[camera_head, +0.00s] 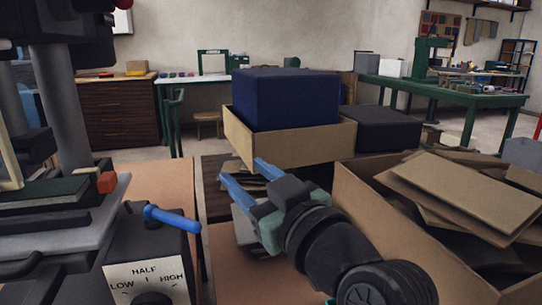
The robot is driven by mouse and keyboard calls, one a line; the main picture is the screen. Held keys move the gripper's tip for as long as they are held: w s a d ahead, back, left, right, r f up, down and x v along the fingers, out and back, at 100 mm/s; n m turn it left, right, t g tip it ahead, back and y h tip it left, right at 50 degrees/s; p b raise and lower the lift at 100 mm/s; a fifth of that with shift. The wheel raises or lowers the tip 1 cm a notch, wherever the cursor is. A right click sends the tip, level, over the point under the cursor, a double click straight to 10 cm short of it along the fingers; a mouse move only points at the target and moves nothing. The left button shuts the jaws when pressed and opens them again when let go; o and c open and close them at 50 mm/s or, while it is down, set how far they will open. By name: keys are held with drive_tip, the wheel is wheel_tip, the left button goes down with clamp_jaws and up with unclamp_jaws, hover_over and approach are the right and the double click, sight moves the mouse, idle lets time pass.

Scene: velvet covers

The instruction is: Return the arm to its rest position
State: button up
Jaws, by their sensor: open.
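My gripper (243,180) is at the middle of the head view, at the end of my black arm that comes in from the lower right. Its two blue fingers are spread apart with nothing between them. The fingers point up and left, in front of an open cardboard box (312,146). A dark blue velvet-covered block (285,98) stands in that box and rises above its rim. I cannot tell how far the fingers are from the box.
A large carton (370,215) of loose cardboard sheets stands close at the right. At the left is a machine with a dial panel (147,280) and a blue lever (172,218). A black box (388,128) sits behind. Green workbenches (440,94) stand farther back.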

drive_tip(key=s+d+r+m+t+h+p, duration=0.1)
drive_tip(key=s+d+r+m+t+h, duration=0.1)
drive_tip(key=s+r+m+t+h, duration=0.55)
drive_tip(key=s+d+r+m+t+h+p, duration=0.15)
drive_tip(key=s+r+t, duration=0.25)
drive_tip(key=s+r, duration=0.75)
drive_tip(key=w+r+p, duration=0.2)
drive_tip(key=r+p, duration=1.5)
drive_tip(key=r, duration=0.1)
drive_tip(key=w+r+p, duration=0.2)
drive_tip(key=r+p, duration=1.5)
drive_tip(key=r, duration=0.2)
drive_tip(key=shift+a+n+h, duration=0.15)
drive_tip(key=shift+n+h, duration=0.15)
drive_tip(key=shift+h, duration=0.1)
